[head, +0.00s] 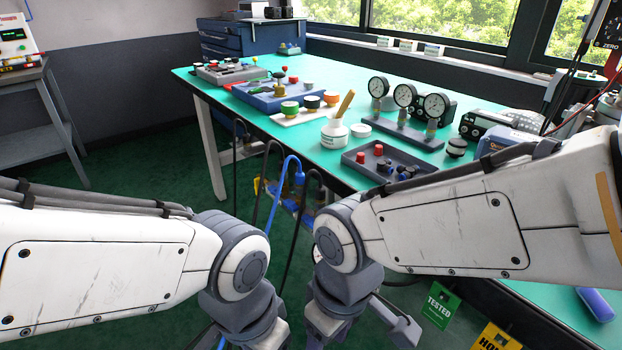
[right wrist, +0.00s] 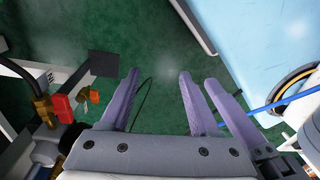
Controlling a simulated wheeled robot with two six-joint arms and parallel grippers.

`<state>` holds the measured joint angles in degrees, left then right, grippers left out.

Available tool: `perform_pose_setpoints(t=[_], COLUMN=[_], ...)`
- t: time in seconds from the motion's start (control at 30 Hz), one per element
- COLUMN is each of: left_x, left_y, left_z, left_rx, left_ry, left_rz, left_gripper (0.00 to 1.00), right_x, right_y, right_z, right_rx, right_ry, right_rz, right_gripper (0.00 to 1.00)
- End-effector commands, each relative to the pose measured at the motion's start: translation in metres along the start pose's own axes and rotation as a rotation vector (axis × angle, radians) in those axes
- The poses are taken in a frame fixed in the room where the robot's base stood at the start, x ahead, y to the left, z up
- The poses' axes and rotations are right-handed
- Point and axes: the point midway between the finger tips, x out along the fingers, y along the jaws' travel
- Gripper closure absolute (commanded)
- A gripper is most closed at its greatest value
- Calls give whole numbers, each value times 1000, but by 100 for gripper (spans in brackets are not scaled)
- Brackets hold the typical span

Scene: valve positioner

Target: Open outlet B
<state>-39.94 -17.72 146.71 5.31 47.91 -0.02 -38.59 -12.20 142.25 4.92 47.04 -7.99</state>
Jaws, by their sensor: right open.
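No part in these views can be read as outlet B. In the right wrist view, a red valve handle (right wrist: 62,107) sits beside a brass fitting (right wrist: 40,92), left of my right gripper (right wrist: 160,75). A small orange-and-brass part (right wrist: 89,97) is just right of the red handle. My right gripper is open with its purple fingers apart and empty, over the green floor. In the head view, blue and brass fittings (head: 299,207) hang below the table's front edge, partly hidden by my arms. My left wrist runs out of the bottom of the head view; its fingers are outside the picture.
The green-topped table (head: 330,95) carries three gauges, trays of knobs and a white pot (head: 334,133). Dark and blue hoses (head: 277,190) loop down at its front edge. Green and yellow tags (head: 440,305) hang at lower right. Green floor is free at left.

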Motion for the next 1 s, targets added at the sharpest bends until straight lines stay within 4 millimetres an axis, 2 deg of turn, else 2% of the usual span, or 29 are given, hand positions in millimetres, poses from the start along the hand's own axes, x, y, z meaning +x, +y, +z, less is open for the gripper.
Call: perform_pose_setpoints(t=[0.03, 0.1, 0.4, 0.7, 0.9, 1.0], left_x=[-34, -61, -171, -283, -349, -371], left_y=[2, 4, 12, 20, 25, 27], left_z=[-2, -4, -9, -15, -18, -20], left_rx=[0, 0, 0, 0, 0, 0], left_ry=[1, 2, 2, 1, 2, 1], left_rz=[0, 0, 0, 0, 0, 0], left_gripper=[41, 41, 41, 41, 41, 41], right_x=[-32, -54, -124, -162, -169, -167], right_y=[2, 7, 40, 86, 116, 128], right_z=[-16, -38, -132, -206, -236, -244], right_rx=[-48, -136, -537, -954, -1213, -1314], right_ry=[-6, -10, -31, -60, -76, -83], right_rz=[3, 7, 20, 21, 14, 10], right_gripper=[38, 38, 38, 38, 38, 38])
